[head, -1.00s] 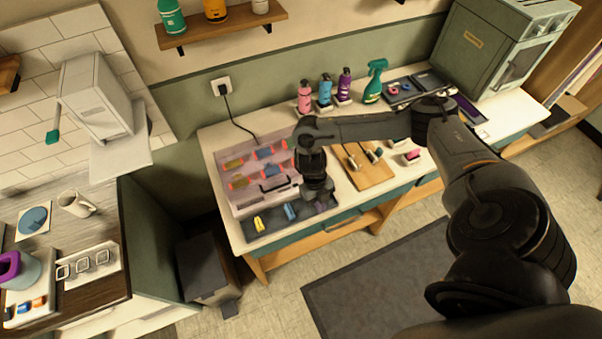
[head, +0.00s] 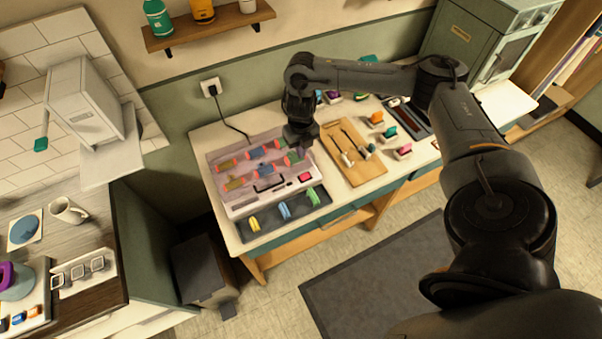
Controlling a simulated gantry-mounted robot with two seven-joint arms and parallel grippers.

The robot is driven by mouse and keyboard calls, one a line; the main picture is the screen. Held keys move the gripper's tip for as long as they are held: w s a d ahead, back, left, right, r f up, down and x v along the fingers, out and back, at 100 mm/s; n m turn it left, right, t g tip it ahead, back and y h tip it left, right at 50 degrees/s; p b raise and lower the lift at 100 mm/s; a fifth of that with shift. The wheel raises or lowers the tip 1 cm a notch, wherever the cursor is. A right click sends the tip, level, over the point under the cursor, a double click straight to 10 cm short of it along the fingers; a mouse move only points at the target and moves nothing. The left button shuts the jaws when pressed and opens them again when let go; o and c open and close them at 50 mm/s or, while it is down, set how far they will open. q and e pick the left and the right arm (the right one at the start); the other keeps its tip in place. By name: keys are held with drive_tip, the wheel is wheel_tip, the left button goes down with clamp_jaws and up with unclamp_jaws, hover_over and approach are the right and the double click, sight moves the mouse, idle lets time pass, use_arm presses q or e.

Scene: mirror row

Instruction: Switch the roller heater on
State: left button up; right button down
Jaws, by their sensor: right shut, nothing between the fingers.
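The roller heater (head: 236,204) is a pale case with a clear lid on the bench. Several colored rollers show inside it, and a dark handle (head: 268,184) is at its front. A small red switch (head: 305,177) sits at the front right of the case; I cannot tell its position. My right gripper (head: 303,148) is shut and empty, pointing down above the back right corner of the heater, behind the switch and apart from it. It hides part of that corner. My left gripper is out of view.
A dark tray (head: 270,224) with colored clips lies in front of the heater. A wooden board (head: 368,176) with tools is to its right. A black cord (head: 233,128) runs to the wall socket (head: 211,87). My right arm covers the bench's back.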

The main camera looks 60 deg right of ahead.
drive_tip(key=b, duration=0.4)
hover_over(302, 178)
wheel_tip(302, 178, down, 10)
drive_tip(key=shift+a+f, duration=0.15)
drive_tip(key=shift+f, duration=0.1)
drive_tip(key=shift+w+f+p, duration=0.1)
drive_tip(key=shift+f+p, duration=0.2)
drive_tip(key=shift+p, duration=0.15)
drive_tip(key=shift+f+p, duration=0.3)
drive_tip(key=shift+f, duration=1.15)
drive_tip(key=shift+d+f, duration=0.15)
drive_tip(key=shift+d, duration=0.05)
drive_tip(key=shift+a, duration=0.2)
drive_tip(key=shift+d, duration=0.1)
drive_tip(key=shift+s+d+r, duration=0.3)
drive_tip(key=shift+s+d, duration=0.1)
drive_tip(key=shift+d, duration=0.15)
